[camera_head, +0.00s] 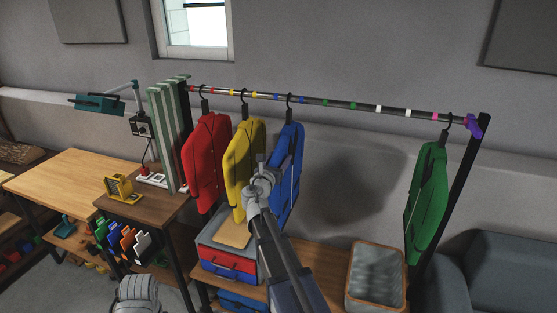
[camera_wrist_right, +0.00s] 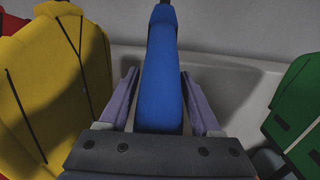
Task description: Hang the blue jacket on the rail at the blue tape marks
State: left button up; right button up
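The blue jacket (camera_head: 291,150) hangs upright by its dark hook from the rail (camera_head: 335,103). Its hook sits between two blue tape marks (camera_head: 302,99), one on each side. My right gripper (camera_head: 264,172) is at the jacket's left side in the head view, its fingertips hard to make out there. In the right wrist view the blue jacket (camera_wrist_right: 160,80) stands edge-on between the two fingers, with a narrow gap on the right side, so the gripper looks open around it.
A yellow jacket (camera_head: 244,165) hangs close on the left, with a red jacket (camera_head: 206,160) beyond it. A green jacket (camera_head: 427,195) hangs at the far right. The rail between blue and green is free. A grey bin (camera_head: 375,275) stands on the bench below.

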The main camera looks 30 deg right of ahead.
jog(key=shift+o, duration=1)
jog(key=v, duration=0.7)
jog(key=shift+s+a, duration=0.25)
